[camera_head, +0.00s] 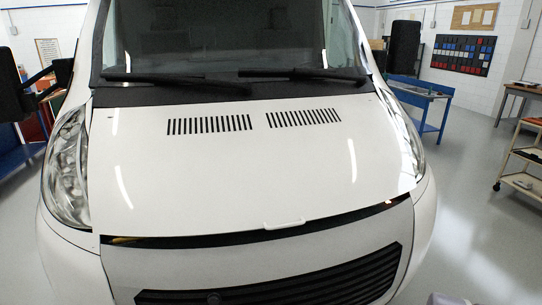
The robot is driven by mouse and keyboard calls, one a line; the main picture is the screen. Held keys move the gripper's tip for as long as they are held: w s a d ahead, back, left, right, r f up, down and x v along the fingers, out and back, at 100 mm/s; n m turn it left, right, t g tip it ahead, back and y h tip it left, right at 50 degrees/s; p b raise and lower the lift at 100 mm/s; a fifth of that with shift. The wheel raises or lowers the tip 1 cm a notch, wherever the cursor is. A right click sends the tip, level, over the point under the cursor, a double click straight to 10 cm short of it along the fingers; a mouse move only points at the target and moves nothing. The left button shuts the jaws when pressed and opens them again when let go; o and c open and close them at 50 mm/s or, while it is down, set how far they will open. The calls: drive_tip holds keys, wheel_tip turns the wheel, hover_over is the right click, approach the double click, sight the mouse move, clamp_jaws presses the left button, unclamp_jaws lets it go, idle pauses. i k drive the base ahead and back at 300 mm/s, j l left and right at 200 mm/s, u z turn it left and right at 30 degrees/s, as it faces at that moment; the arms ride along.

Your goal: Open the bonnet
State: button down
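The white bonnet (230,165) of the motorhome fills the middle of the head view, with two rows of dark vent slots near the windscreen. A dark gap (200,240) runs between its front edge and the front panel below, so it looks slightly raised. A small white handle (284,224) sits at the middle of its front edge. A bit of yellow shows in the gap at the left. My gripper is not in view, and nothing is seen touching the bonnet or the handle.
The front panel (250,264) with a dark grille (290,290) lies below the bonnet. Headlights flank it. A blue workbench (425,95) and a wheeled trolley (520,170) stand at the right. The grey floor (470,200) between the vehicle and the trolley is clear.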

sight(199, 169)
drive_tip(key=i+j+z, duration=0.15)
drive_tip(key=j+z, duration=0.55)
drive_tip(key=i+j, duration=0.05)
